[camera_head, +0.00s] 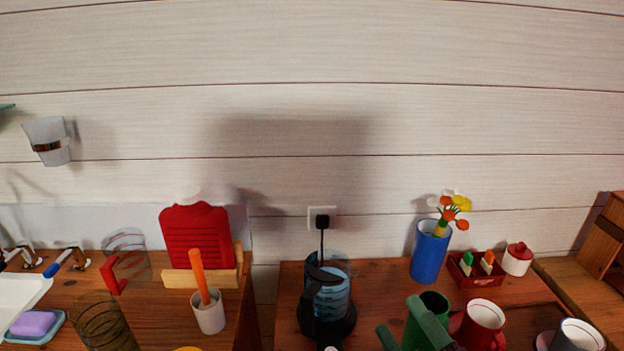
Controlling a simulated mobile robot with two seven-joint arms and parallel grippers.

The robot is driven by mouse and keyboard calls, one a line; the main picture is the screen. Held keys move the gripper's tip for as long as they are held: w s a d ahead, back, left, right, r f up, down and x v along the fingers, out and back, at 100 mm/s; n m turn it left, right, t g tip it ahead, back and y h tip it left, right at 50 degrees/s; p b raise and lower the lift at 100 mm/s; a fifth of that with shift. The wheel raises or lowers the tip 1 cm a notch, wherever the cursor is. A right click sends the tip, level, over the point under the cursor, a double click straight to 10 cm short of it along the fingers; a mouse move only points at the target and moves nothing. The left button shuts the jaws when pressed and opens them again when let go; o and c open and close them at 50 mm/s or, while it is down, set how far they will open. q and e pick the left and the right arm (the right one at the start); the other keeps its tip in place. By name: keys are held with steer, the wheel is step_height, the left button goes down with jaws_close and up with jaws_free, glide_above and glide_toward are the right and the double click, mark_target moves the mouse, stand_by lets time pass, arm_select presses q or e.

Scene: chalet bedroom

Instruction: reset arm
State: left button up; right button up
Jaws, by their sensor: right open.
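My right gripper (398,315) comes in at the bottom edge, right of centre, with its two grey-green fingers apart and nothing seen between them. It shows in front of the right wooden cabinet top (390,290). A green cup (436,300) is partly hidden behind its right finger. I cannot tell whether the finger touches the cup. My left gripper is not in view.
A black kettle (327,300) plugged into the wall stands left of the gripper. A blue vase (428,256) with flowers, a red mug (481,325) and a white mug (577,338) stand to its right. The left counter holds a red board (197,236) and a white cup (208,317).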

steer(key=s+d+f+m+g+h, duration=0.45)
steer(key=f+m, duration=0.25)
steer(key=f, duration=0.3)
steer(key=s+d+f+m+g+h, duration=0.4)
steer(key=d+f+m+h, duration=0.2)
steer(key=f+m, duration=0.25)
steer(key=s+f+m+g, duration=0.2)
steer(key=s+f+g, duration=0.3)
steer(key=s, duration=0.7)
steer(key=s+f+m+g, duration=0.2)
steer(key=s+f+g, duration=0.3)
steer(key=s, duration=0.7)
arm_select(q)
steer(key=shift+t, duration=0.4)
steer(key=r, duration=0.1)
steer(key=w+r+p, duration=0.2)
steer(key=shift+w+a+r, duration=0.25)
arm_select(e)
steer(key=w+a+f+t+y, duration=0.2)
steer(key=w+f+t, duration=0.3)
steer(key=w+t, duration=0.3)
steer(key=shift+w+a+f+y, duration=0.3)
steer(key=shift+w+a, duration=0.2)
steer(key=shift+a, duration=0.2)
